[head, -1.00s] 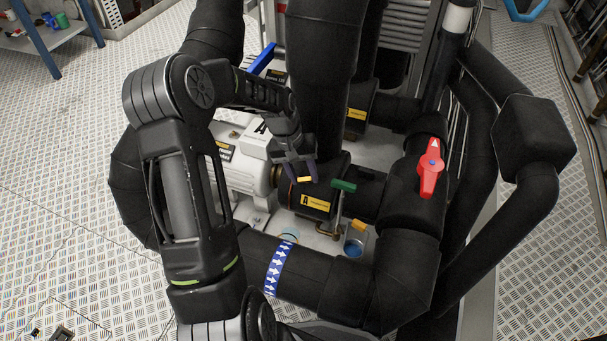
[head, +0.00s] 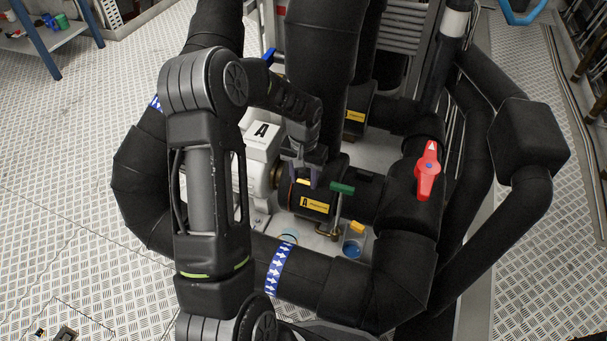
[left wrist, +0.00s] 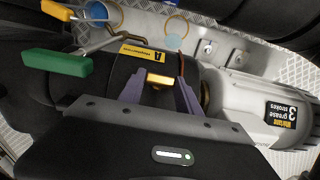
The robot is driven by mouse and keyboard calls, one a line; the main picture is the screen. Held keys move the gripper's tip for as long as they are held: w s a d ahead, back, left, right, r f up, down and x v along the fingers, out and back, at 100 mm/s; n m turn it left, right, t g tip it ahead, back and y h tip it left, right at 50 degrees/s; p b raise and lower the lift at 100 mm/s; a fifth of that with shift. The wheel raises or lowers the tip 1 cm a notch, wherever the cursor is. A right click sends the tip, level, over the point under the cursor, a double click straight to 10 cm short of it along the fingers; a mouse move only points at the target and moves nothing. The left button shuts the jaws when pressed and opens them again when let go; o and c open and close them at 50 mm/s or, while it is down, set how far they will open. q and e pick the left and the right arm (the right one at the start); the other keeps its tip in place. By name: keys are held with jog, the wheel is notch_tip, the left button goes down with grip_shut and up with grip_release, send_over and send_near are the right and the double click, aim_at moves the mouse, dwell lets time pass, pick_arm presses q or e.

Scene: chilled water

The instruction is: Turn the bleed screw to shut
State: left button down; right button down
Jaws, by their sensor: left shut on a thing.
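The bleed screw shows as a small yellow-orange head (head: 303,181) on top of the black pump casing with the yellow "A" label (head: 318,206). My left gripper (head: 306,176) points down at it, one purple-grey finger on each side. In the left wrist view the screw head (left wrist: 159,79) sits between the two fingertips (left wrist: 160,86) of my left gripper, which is shut on it. The screw's shaft is hidden. My right gripper is in neither view.
A green-handled valve (head: 342,187) stands close right of the gripper, with a yellow-handled one (head: 357,227) and a blue cup (head: 352,249) below. A red handle (head: 428,170) sits on the right pipe. A white motor (head: 262,150) lies left; thick black pipes surround the pump.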

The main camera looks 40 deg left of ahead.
aim_at(305, 181)
pick_arm(q)
jog(key=c, duration=0.8)
grip_release()
jog(key=shift+c, duration=0.2)
jog(key=shift+r, duration=0.1)
notch_tip(305, 181, up, 8)
jog(key=p, duration=0.3)
jog(key=shift+s+d, duration=0.1)
jog(key=shift+d, duration=0.05)
jog(key=shift+f, duration=0.2)
